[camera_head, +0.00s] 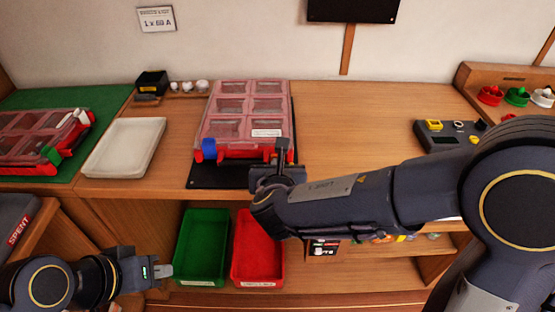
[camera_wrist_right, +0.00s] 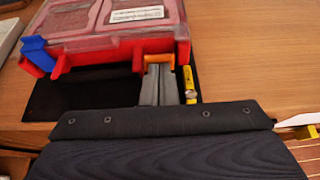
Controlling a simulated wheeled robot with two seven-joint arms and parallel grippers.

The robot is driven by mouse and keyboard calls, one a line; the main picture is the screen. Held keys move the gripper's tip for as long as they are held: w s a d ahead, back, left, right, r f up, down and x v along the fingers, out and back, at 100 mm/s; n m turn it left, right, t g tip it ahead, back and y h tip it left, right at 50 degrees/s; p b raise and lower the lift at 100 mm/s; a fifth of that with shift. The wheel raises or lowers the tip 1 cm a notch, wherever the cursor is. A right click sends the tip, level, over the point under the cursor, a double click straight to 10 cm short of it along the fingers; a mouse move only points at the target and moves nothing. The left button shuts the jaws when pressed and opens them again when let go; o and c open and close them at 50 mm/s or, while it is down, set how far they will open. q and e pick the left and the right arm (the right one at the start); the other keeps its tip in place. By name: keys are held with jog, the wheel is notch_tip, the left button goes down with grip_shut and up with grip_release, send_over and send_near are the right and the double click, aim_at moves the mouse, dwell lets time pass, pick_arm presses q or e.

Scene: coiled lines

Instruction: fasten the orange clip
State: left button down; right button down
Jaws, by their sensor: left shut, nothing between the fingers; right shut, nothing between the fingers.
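A red case with a clear, compartmented lid (camera_head: 247,110) lies on a black mat (camera_head: 205,176) on the bench. The orange clip (camera_wrist_right: 159,58) is at the right of the case's front edge in the right wrist view; my right gripper hides it in the head view. My right gripper (camera_wrist_right: 158,75) is shut and empty, its fingertips right at the orange clip; I cannot tell whether they touch. A blue clip (camera_wrist_right: 37,52) is at the front left of the case. My left gripper (camera_head: 165,271) is shut and empty, low at the left, beside the green bin.
A green bin (camera_head: 178,250) and a red bin (camera_head: 239,240) stand below the bench edge. A yellow cylinder (camera_wrist_right: 190,84) is right of my right fingers. A white tray (camera_head: 91,165) and another red case (camera_head: 35,135) lie left.

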jog(key=w+r+g+p, duration=0.1)
jog(key=g+p, duration=0.1)
jog(key=p, duration=0.4)
jog(key=w+r+g+p, duration=0.1)
jog(key=r+g+p, duration=0.1)
jog(key=p, duration=0.4)
jog(key=shift+r, duration=0.15)
jog(key=shift+w+p, duration=0.45)
jog(key=shift+w, duration=0.1)
jog(key=shift+w+f, duration=0.1)
jog(key=shift+f, duration=0.15)
jog(key=shift+r, duration=0.15)
jog(key=shift+r+p, duration=0.55)
jog(key=shift+r, duration=0.2)
